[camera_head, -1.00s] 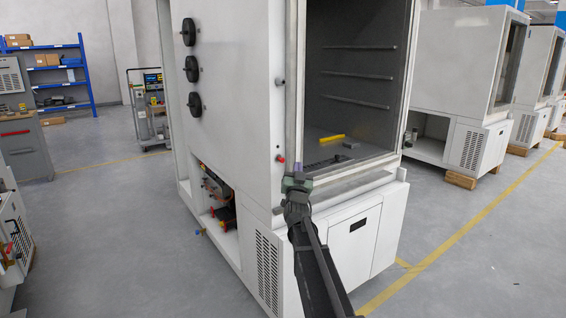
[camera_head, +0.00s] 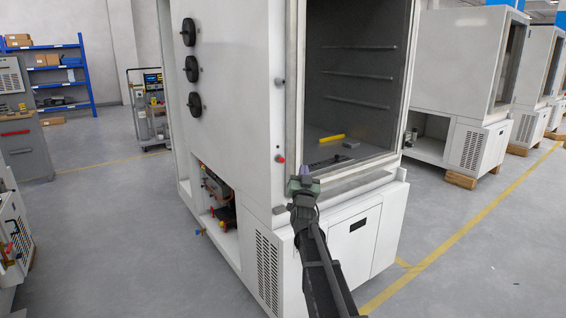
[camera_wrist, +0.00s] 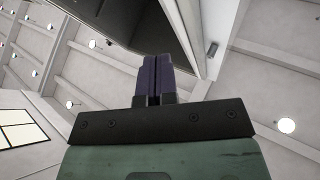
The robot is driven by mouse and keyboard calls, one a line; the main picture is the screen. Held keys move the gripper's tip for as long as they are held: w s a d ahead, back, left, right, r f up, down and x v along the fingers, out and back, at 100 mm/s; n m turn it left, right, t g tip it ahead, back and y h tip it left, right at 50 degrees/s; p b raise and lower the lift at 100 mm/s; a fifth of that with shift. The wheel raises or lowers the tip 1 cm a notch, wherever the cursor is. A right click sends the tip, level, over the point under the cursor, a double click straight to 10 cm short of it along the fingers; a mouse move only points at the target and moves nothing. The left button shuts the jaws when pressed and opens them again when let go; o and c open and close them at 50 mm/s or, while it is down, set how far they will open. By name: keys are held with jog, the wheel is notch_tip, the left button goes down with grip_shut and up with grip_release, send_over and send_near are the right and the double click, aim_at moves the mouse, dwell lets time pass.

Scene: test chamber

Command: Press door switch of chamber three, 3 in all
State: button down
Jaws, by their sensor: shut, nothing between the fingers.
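The open test chamber (camera_head: 240,110) fills the middle of the head view, its door opening facing right. A small red button (camera_head: 281,159) sits on the frame left of the opening. I cannot tell for sure which part is the door switch. My gripper (camera_head: 304,170) is at the lower left corner of the opening, just right of and below the red button in the picture. Its purple fingers (camera_wrist: 154,80) are shut and empty, seen against the ceiling in the wrist view. Contact with the chamber cannot be made out.
A yellow bar (camera_head: 331,139) and a grey block (camera_head: 351,144) lie on the chamber floor. Round black knobs (camera_head: 192,69) stick out of the left wall. More chambers (camera_head: 462,60) stand at right. The floor around the chamber is largely clear.

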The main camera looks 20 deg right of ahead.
jog(key=w+a, duration=0.1)
jog(key=w, duration=0.7)
jog(key=shift+a, duration=0.4)
jog(key=shift+w, duration=0.1)
dwell(1.4)
jog(key=shift+w, duration=0.4)
jog(key=shift+w+a, duration=0.2)
jog(key=shift+w, duration=0.55)
dwell(0.7)
dwell(0.4)
jog(key=shift+s+d, duration=0.2)
jog(key=shift+s, duration=0.95)
jog(key=shift+s+d, duration=0.2)
jog(key=shift+s, duration=0.6)
jog(key=shift+s+d, duration=0.15)
jog(key=shift+s, duration=0.7)
jog(key=shift+s+d, duration=0.2)
jog(key=shift+s, duration=0.6)
